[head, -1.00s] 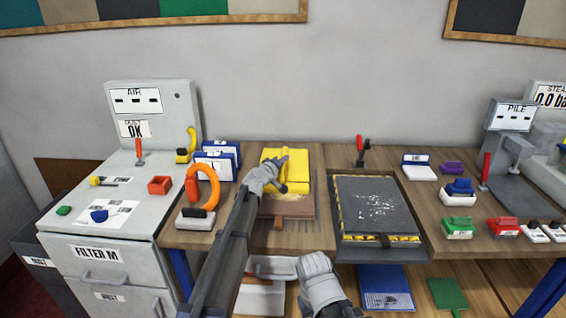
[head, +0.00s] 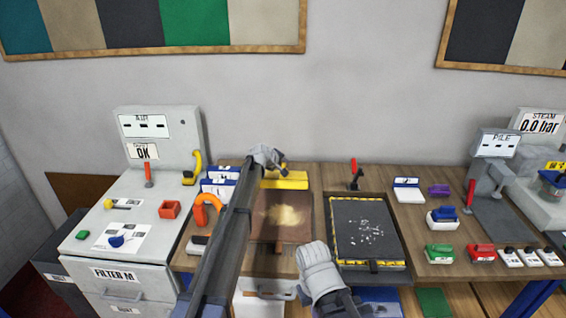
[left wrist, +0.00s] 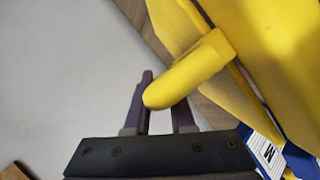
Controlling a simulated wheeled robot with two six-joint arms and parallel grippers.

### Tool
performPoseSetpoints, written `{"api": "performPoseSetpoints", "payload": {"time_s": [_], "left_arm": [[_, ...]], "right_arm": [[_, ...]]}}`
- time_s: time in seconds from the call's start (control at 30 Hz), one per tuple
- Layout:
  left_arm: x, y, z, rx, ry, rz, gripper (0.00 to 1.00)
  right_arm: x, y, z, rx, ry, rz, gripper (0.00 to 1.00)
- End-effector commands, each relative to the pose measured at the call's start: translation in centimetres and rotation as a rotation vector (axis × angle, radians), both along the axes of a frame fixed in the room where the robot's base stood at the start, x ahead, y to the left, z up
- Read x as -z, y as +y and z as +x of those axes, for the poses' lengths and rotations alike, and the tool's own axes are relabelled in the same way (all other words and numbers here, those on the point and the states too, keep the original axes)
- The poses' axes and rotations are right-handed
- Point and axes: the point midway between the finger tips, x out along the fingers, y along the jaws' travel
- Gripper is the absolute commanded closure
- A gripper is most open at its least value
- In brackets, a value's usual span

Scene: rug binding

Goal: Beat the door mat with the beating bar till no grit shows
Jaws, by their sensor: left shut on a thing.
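The brown door mat (head: 268,234) lies on the bench left of the dark tray, with a pale tan patch of grit (head: 285,215) spread over its middle. The yellow beating bar (head: 286,181) is a broad plate at the mat's back edge, clear of the grit patch. My left gripper (head: 276,163) is at its top and shut on its yellow handle. The left wrist view shows the rounded handle (left wrist: 190,75) between the dark fingers (left wrist: 160,110). My right gripper (head: 318,272) hangs low in front of the bench edge; its fingers do not show clearly.
A dark mat with white specks (head: 365,225) lies in a striped tray to the right. A red-handled lever (head: 354,173) stands behind the tray.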

Motion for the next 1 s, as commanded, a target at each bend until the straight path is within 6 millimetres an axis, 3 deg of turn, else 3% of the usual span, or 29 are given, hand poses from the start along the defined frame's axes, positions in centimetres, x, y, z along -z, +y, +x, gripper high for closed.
{"api": "performPoseSetpoints", "payload": {"time_s": [0.03, 0.3, 0.93, 0.97, 1.0], "left_arm": [[-1.2, 0.1, 1.0, -0.004, 0.014, -0.001, 1.00], [-1.9, 0.1, 2.1, -0.003, 0.098, -0.001, 1.00], [-2.0, 0.1, 2.4, -0.002, 0.128, 0.000, 1.00], [-2.0, 0.1, 2.4, -0.002, 0.128, 0.000, 0.75], [-2.0, 0.1, 2.4, -0.002, 0.128, 0.000, 0.71]], "right_arm": [[-1.4, 0.0, 0.0, 0.000, 0.000, 0.000, 1.00], [-3.4, 0.0, 0.0, -0.001, 0.000, 0.000, 1.00], [-3.9, 0.0, 0.0, -0.001, 0.000, 0.000, 1.00], [-3.9, 0.0, 0.0, -0.001, 0.000, 0.000, 1.00], [-3.9, 0.0, 0.0, -0.001, 0.000, 0.000, 1.00]]}}
